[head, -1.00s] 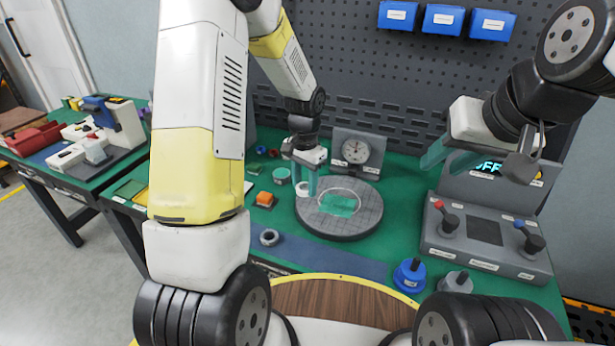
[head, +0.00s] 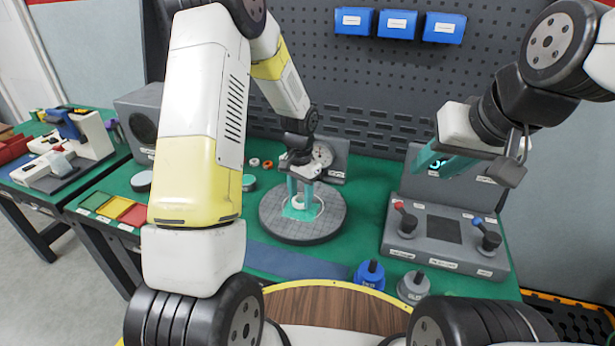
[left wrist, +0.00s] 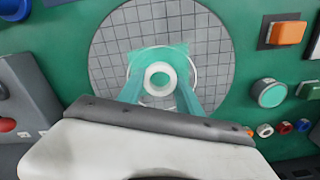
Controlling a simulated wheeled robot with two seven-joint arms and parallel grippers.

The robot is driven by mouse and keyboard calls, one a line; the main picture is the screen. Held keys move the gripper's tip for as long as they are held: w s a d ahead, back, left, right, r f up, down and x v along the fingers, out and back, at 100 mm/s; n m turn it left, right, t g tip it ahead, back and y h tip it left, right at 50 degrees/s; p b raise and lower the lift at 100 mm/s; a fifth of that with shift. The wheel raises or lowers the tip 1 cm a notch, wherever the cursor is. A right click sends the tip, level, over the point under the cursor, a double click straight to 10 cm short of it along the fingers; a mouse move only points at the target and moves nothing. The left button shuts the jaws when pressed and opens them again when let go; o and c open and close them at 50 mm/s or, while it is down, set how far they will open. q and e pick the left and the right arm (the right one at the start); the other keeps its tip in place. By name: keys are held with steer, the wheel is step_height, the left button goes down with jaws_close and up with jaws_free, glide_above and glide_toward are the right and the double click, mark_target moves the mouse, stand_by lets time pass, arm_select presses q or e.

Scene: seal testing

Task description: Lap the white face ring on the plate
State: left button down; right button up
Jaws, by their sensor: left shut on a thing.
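The round grey lapping plate (head: 270,222) lies on the green bench, with grid lines, a thin white circle and a teal patch (left wrist: 150,55) on it. It fills the middle of the left wrist view (left wrist: 108,50). My left gripper (head: 301,203) points down over the plate and is shut on the white face ring (left wrist: 149,79), whose hole faces the wrist camera. The ring is over the teal patch, inside the white circle. Whether it touches the plate I cannot tell. My right gripper (head: 441,162) is raised at the right, empty, its teal fingers apart.
A dial gauge (head: 322,156) stands close behind the plate. A control box with two levers (head: 443,237) is to the right. Blue (head: 370,274) and grey (head: 413,287) knobbed pieces stand at the front. Coloured trays (head: 115,207) lie left.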

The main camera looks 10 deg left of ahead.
arm_select(q)
steer(key=shift+f, duration=0.25)
steer(key=shift+f, duration=0.75)
steer(key=c, duration=1)
jaws_free()
steer(key=shift+f, duration=0.15)
steer(key=shift+o, duration=0.2)
steer(key=shift+r, duration=0.25)
